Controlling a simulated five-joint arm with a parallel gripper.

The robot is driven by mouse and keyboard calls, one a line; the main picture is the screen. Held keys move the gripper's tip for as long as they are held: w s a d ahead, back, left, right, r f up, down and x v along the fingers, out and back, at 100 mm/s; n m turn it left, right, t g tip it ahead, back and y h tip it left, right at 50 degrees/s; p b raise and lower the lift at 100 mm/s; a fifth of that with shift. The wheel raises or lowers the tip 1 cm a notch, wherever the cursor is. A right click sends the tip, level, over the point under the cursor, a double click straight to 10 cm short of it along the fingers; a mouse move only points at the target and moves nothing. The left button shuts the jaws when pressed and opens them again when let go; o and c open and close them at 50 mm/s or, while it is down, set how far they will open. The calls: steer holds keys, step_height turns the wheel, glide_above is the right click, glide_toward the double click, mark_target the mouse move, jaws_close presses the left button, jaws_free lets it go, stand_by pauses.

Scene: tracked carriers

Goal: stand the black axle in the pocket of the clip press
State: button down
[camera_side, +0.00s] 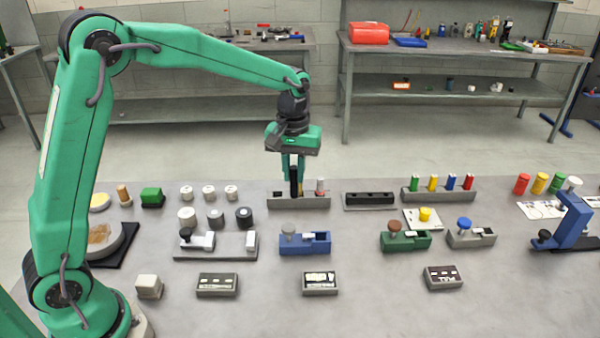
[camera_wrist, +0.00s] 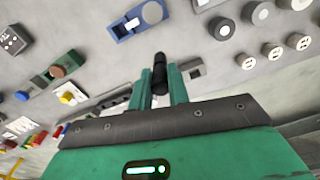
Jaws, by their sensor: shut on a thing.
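My gripper (camera_side: 294,180) points down and is shut on the black axle (camera_side: 294,184), held upright between the fingers. The axle also shows in the wrist view (camera_wrist: 160,62). It is at the grey rack (camera_side: 298,203) in the middle of the bench; I cannot tell whether its lower end is clear of it. Several low fixtures with knobs stand nearer the camera: a blue one (camera_side: 318,243), a green one (camera_side: 407,241) and a grey one (camera_side: 472,238). The blue one also shows in the wrist view (camera_wrist: 127,27). None is legibly marked as the clip press.
A grey-white fixture (camera_side: 215,250) stands left of the blue one. A dark block (camera_side: 369,198) and a rack of coloured pegs (camera_side: 438,195) are to the right. Labelled blocks (camera_side: 320,284) line the front.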

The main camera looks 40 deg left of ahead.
steer(key=d+f, duration=0.2)
steer(key=d, duration=0.6)
steer(key=shift+w+d+f, duration=0.15)
steer(key=shift+d+f, duration=0.05)
steer(key=shift+f, duration=0.05)
steer(key=shift+f, duration=0.1)
steer(key=shift+f, duration=1.85)
steer(key=shift+f, duration=1.65)
stand_by(2.1)
steer(key=c, duration=0.8)
jaws_free()
steer(key=shift+o, duration=0.2)
